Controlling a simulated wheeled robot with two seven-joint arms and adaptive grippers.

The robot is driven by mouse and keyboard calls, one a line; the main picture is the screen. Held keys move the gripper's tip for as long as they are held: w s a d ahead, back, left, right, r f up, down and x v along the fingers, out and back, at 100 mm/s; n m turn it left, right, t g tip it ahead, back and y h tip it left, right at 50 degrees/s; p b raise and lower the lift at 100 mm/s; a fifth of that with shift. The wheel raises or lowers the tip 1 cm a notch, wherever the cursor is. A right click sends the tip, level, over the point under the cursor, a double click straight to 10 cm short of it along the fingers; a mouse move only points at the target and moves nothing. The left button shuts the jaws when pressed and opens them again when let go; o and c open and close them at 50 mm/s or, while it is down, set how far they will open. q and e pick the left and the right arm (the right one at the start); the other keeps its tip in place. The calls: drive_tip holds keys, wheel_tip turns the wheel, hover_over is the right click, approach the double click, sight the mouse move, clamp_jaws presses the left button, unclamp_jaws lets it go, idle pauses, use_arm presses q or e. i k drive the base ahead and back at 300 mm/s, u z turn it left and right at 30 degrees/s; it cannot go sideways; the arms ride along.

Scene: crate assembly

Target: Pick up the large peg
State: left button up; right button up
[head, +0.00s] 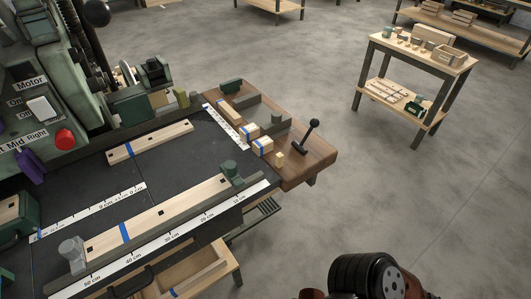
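No piece can be told for sure as the large peg from this distance. Small upright pieces (403,38) stand on the top of a wooden side table (376,41) at the upper right, too small to make out. A small light wooden block (279,159) sits on the brown wooden end of the workbench (310,158). Neither of my grippers shows in the head view. Only a black and red part of my own arm shows at the bottom edge, right of centre.
A long board (160,214) with a blue mark lies along the workbench's ruler, and a shorter board (150,141) lies behind it. Blue-marked blocks (249,132) and a black lever (309,136) are at the bench's right end. Open grey floor (330,215) separates bench and side table.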

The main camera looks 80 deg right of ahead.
sight(280, 157)
drive_tip(key=z, duration=0.65)
drive_tip(key=i, duration=0.8)
drive_tip(key=z, duration=0.85)
